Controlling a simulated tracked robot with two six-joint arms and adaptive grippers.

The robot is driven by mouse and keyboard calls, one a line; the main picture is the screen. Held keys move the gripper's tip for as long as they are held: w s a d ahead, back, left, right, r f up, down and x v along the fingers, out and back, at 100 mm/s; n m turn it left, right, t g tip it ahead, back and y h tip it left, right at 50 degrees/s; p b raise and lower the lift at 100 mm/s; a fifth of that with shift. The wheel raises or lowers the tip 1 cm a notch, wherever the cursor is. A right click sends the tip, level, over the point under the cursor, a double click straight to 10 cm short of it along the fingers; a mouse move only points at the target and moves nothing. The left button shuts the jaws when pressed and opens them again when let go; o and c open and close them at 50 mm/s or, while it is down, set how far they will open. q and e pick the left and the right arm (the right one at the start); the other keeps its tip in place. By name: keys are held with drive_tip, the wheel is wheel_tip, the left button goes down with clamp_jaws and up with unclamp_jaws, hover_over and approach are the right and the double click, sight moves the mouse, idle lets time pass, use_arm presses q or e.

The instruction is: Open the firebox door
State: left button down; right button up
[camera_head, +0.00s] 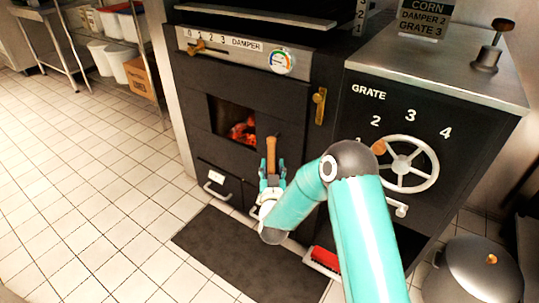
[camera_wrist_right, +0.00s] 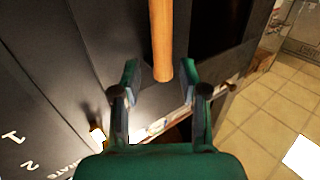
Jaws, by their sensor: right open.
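The black firebox door (camera_head: 290,104) is on the front of the stove in the head view. It looks shut, with glowing coals showing through its opening. A wooden handle (camera_head: 271,152) stands upright at the door's lower right. My right gripper (camera_head: 272,170) is open at the handle's lower end. In the right wrist view, the handle (camera_wrist_right: 161,40) comes down from the top, and its end appears between the open fingers (camera_wrist_right: 166,78). I cannot tell whether they touch it. A brass latch (camera_head: 319,106) stands upright right of the door. My left gripper is out of view.
A damper strip with a gauge (camera_head: 281,61) sits above the door. A grate handwheel (camera_head: 408,163) is at right. Below are drawers with pale handles (camera_head: 217,192) and a dark mat (camera_head: 235,255). A metal pot (camera_head: 472,272) stands at lower right. The tiled floor at left is clear.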

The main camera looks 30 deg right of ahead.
sight(272, 153)
drive_tip(key=x, duration=0.7)
drive_tip(key=shift+w+b, duration=0.15)
drive_tip(key=shift+b, duration=0.2)
clamp_jaws()
